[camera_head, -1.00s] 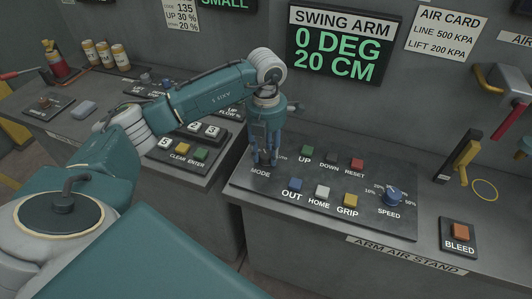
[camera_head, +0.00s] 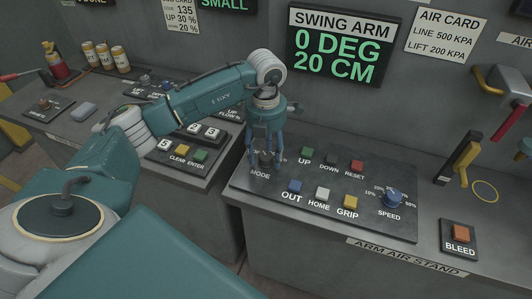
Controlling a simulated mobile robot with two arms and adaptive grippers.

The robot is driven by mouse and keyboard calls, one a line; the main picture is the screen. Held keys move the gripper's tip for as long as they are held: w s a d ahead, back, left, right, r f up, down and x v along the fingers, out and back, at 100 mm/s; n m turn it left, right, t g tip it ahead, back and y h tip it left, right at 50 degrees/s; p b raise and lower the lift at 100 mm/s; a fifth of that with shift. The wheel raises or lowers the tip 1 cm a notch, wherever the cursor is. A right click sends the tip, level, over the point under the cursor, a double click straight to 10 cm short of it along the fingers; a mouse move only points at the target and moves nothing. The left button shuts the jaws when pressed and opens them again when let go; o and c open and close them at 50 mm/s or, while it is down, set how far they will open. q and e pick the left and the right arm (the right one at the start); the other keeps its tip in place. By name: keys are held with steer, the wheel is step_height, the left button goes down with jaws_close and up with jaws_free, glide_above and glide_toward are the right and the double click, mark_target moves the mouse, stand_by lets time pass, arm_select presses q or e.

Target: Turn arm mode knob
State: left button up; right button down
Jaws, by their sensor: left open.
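The arm mode knob (camera_head: 265,160) is a dark knob above the MODE label, at the left end of the sloped black control panel (camera_head: 400,226). My left gripper (camera_head: 265,157) comes down over it from above, its blue fingers spread on either side of the knob. The fingers hide part of the knob, and I cannot tell whether they touch it. The swing arm display (camera_head: 341,53) on the wall reads 0 DEG, 20 CM. My right gripper is not in view.
Right of the knob are the UP button (camera_head: 305,153), OUT button (camera_head: 295,186), HOME button (camera_head: 322,192), GRIP button (camera_head: 350,201) and blue SPEED knob (camera_head: 392,197). A second console (camera_head: 165,175) stands to the left, across a gap. A BLEED button (camera_head: 461,232) is at the right.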

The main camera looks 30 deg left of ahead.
mark_target(266, 156)
arm_select(q)
step_height(266, 156, up, 12)
stand_by(0.5)
stand_by(0.5)
